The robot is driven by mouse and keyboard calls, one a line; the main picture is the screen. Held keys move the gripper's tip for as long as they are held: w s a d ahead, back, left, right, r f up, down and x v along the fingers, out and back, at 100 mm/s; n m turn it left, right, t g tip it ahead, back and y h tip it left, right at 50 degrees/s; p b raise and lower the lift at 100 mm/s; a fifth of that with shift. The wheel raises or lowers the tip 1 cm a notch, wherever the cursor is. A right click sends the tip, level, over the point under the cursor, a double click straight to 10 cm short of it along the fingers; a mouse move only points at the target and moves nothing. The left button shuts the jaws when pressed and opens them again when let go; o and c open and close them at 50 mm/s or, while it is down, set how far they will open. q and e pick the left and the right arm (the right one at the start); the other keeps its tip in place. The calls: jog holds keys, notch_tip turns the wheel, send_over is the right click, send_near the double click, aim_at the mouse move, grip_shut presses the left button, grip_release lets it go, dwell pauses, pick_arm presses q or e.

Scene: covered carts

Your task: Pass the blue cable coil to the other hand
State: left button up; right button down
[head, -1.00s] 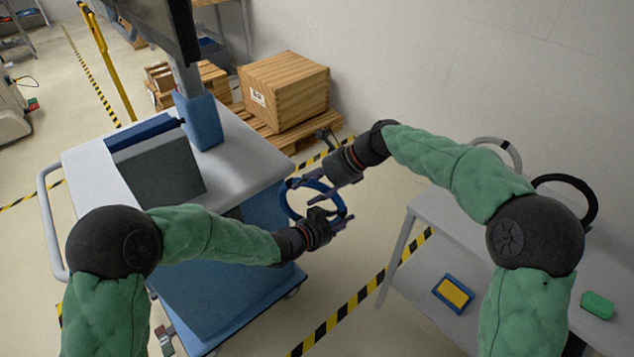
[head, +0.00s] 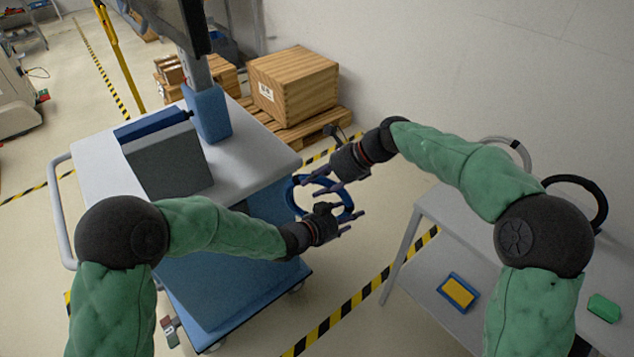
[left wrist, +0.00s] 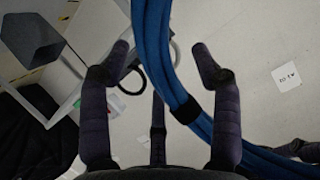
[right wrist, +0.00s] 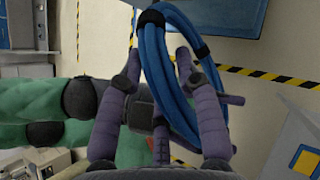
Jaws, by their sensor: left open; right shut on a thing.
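The blue cable coil (head: 291,196), a ring of strands with dark bands, hangs in the air between my grippers. My right gripper (head: 322,187) is shut on its upper side; in the right wrist view the coil (right wrist: 155,62) runs between the fingers. My left gripper (head: 350,222) is open at the coil's lower side. In the left wrist view the coil (left wrist: 150,45) passes between the spread left fingers (left wrist: 160,62), with gaps beside it. Whether the left fingers touch the coil cannot be told.
A cart (head: 262,148) with a blue body stands at left, close to the coil. A light table (head: 440,215) at right carries a black coil (head: 603,205) and a pale coil (head: 522,150). A blue-and-yellow item (head: 458,292) lies lower. A wooden crate (head: 300,85) stands behind.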

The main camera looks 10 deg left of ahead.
pick_arm(q)
jog(key=v, duration=1.2)
jog(key=s+a+f+n+g+y, duration=0.1)
jog(key=s+f+n+g+y, duration=0.25)
jog(key=f, duration=1.05)
jog(key=s+f+n+g, duration=0.3)
jog(key=s+f+n, duration=0.3)
jog(key=f, duration=0.7)
jog(key=s+f+n+g, duration=0.3)
jog(key=s+f+g, duration=0.1)
jog(key=s+f, duration=0.3)
jog(key=shift+s+d+f+n+y, duration=0.25)
jog(key=shift+s+f+n+y, duration=0.1)
jog(key=shift+s+y, duration=0.1)
jog(key=shift+w, duration=0.1)
